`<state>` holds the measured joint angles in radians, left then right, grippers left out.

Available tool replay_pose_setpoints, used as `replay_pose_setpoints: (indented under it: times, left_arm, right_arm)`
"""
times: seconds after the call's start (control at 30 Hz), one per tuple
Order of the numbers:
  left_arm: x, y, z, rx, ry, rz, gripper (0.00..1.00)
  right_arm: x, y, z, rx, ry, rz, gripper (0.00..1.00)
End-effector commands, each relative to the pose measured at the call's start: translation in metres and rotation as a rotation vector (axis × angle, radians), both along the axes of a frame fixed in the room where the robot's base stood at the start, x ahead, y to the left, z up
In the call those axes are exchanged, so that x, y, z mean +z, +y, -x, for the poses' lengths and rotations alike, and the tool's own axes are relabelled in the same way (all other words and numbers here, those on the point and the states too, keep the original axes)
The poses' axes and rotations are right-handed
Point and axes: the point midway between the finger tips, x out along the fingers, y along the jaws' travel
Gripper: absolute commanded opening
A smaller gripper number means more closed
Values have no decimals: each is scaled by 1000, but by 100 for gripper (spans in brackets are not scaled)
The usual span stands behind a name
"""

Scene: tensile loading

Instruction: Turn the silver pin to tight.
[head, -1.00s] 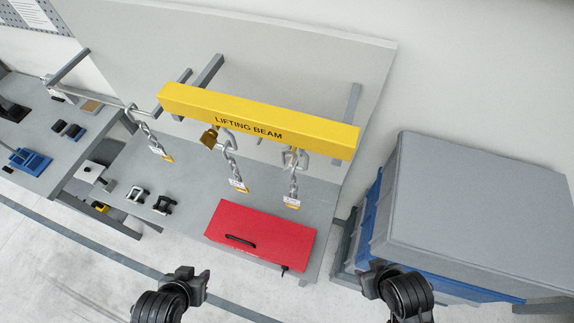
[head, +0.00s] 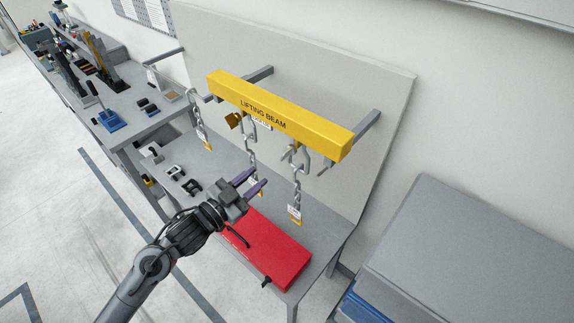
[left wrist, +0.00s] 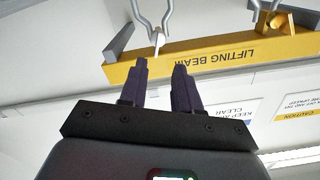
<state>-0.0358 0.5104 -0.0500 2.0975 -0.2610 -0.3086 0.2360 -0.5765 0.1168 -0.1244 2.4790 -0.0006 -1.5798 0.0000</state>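The yellow lifting beam (head: 280,117) carries shackles with chains hanging below it. At its right shackle (head: 303,160) a short silver pin (head: 289,152) sticks out to the side. In the left wrist view the silver pin (left wrist: 158,43) crosses a shackle at the top, against the yellow beam (left wrist: 215,55). My left gripper (head: 255,182) is open and empty, below the beam and left of the right-hand chain. Its two dark fingers (left wrist: 160,68) are apart, with the pin seen just beyond the gap between them. My right gripper is not in view.
A red toolbox (head: 268,252) lies on the grey bench under the gripper. Chains (head: 297,195) hang nearby with tags. A large grey-topped crate (head: 470,260) stands at the right.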

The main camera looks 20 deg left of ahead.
Motion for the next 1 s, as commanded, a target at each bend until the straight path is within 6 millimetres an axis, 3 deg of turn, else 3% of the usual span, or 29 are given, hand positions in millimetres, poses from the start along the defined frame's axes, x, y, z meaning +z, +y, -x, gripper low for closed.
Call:
replay_pose_setpoints:
  times: [0.6, 1.0]
  left_arm:
    - [4, -32, -81, -1, -3, 4, 32]
    - [1, -39, -98, -1, -1, 2, 32]
  right_arm:
    - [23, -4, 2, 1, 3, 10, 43]
    - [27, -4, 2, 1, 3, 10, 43]
